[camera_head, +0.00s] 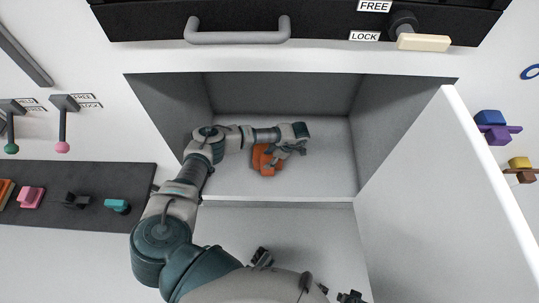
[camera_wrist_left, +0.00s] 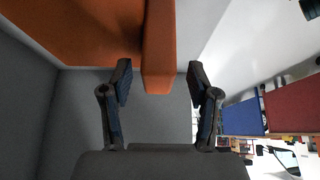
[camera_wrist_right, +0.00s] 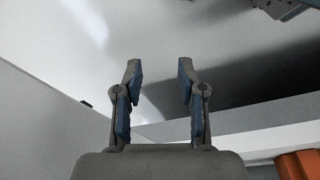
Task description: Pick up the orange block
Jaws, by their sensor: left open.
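The orange block (camera_head: 266,162) sits on the upper shelf of the open compartment, partly hidden by my left gripper (camera_head: 287,150). In the left wrist view, the block (camera_wrist_left: 159,40) is large and close. A narrow part of it reaches down between the fingertips of my left gripper (camera_wrist_left: 160,72), which is open, with a gap visible on each side. My right gripper (camera_wrist_right: 159,68) is open and empty in its wrist view. An orange piece (camera_wrist_right: 300,164) shows at that view's lower right corner; I cannot tell if it is the same block.
The shelf's front edge (camera_head: 280,200) crosses below the block. An open white door (camera_head: 440,190) stands on the right. A grey handle (camera_head: 238,38) and a cream lever (camera_head: 423,42) are above. A dark panel (camera_head: 60,175) with coloured knobs is at left.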

